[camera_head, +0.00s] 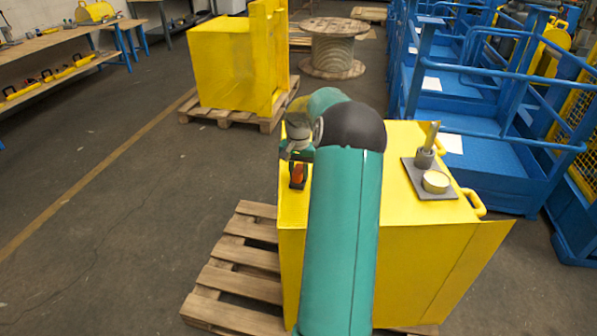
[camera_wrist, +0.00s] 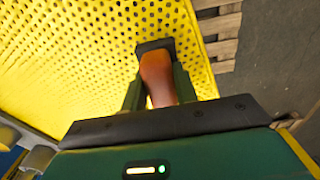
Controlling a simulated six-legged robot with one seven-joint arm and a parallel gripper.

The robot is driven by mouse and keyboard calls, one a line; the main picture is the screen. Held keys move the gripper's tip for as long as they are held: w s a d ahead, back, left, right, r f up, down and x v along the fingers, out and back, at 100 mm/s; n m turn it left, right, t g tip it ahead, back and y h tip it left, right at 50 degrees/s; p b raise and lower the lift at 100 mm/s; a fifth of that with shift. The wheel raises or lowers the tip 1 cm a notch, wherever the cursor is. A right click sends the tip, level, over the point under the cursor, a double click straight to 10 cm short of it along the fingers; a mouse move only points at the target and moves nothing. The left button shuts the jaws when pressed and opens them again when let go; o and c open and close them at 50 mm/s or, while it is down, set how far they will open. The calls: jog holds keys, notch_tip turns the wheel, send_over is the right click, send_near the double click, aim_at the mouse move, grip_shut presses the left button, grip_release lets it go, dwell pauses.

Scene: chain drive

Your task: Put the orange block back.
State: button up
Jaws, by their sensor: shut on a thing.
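The orange block (camera_head: 298,174) is near the left edge of the yellow machine's top in the head view, just below my gripper (camera_head: 298,158). In the wrist view the orange block (camera_wrist: 157,77) stands between the two green fingers of my gripper (camera_wrist: 158,88), which is shut on it. A small dark piece (camera_wrist: 155,46) lies at the block's far end; it also shows under the block in the head view (camera_head: 297,185). I cannot tell whether the block touches it or is seated in it. My arm hides part of the machine top.
The yellow machine (camera_head: 420,270) stands on a wooden pallet (camera_head: 235,283). A grey plate (camera_head: 432,193) with an upright post and a round yellow-topped part is on its right side. Blue railed platforms (camera_head: 480,150) are at right. Open floor (camera_head: 110,220) lies at left.

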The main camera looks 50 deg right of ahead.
aim_at(298, 169)
jog(key=shift+f, duration=0.15)
jog(key=o, duration=1)
jog(key=shift+o, duration=0.2)
notch_tip(298, 169, up, 12)
jog(key=shift+r, duration=0.2)
jog(key=w+a+r+n+t+h, duration=0.1)
jog(key=a+r+n, duration=0.3)
jog(key=a, duration=0.9)
jog(key=w+a+r+n+t+h, duration=0.15)
jog(key=a+r, duration=0.45)
jog(key=a, duration=0.7)
jog(key=s+a+f+n+t+y, duration=0.1)
jog(key=s+a+n, duration=0.3)
jog(key=s+a, duration=0.4)
jog(key=s+a+f+n+t+y, duration=0.1)
jog(key=s+a+f+n+t, duration=0.1)
jog(key=s+a, duration=0.6)
jog(key=a+f+n, duration=0.1)
jog(key=a+n, duration=0.1)
jog(key=a, duration=0.4)
jog(key=shift+s+a, duration=0.25)
jog(key=shift+a, duration=0.1)
